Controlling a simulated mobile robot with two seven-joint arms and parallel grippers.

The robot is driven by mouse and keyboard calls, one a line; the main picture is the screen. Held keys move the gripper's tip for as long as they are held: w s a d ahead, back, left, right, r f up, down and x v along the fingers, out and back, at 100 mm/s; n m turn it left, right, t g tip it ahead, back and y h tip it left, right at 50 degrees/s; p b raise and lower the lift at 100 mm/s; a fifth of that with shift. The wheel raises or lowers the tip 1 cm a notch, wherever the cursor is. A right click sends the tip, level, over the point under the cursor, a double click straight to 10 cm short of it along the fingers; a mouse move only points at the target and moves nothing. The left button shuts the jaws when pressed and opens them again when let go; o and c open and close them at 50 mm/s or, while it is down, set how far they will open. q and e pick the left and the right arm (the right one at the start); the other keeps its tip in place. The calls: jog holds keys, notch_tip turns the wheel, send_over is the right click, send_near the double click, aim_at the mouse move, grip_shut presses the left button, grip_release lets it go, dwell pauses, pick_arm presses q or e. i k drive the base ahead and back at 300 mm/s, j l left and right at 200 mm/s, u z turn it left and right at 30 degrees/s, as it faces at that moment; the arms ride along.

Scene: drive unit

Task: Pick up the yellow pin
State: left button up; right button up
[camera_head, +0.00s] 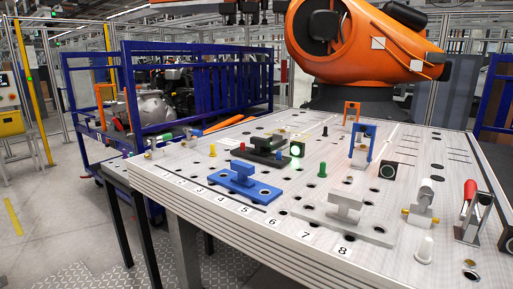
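A small upright yellow pin (212,150) stands on the light grey perforated table (285,232), on its left side behind the blue fixture block (245,183). Nothing touches it. Neither of my grippers shows in the head view, so their state is hidden.
Other pins stand on the table: green (322,170), white (425,249), black (325,131) and red (242,147). A grey block fixture (344,210), a red-handled clamp (468,208) and a blue bracket (362,145) stand there too. A large orange robot arm (350,42) is behind.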

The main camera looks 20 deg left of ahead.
aim_at(213, 153)
jog(key=i+j+z, duration=0.1)
jog(key=j, duration=0.3)
jog(key=i+j+z, duration=0.1)
jog(key=i+j, duration=0.15)
jog(key=j, duration=0.15)
jog(key=i+j, duration=0.15)
jog(key=j, duration=0.25)
jog(key=i+j+z, duration=0.15)
jog(key=j, duration=0.25)
jog(key=i+j+z, duration=0.1)
jog(key=j, duration=0.3)
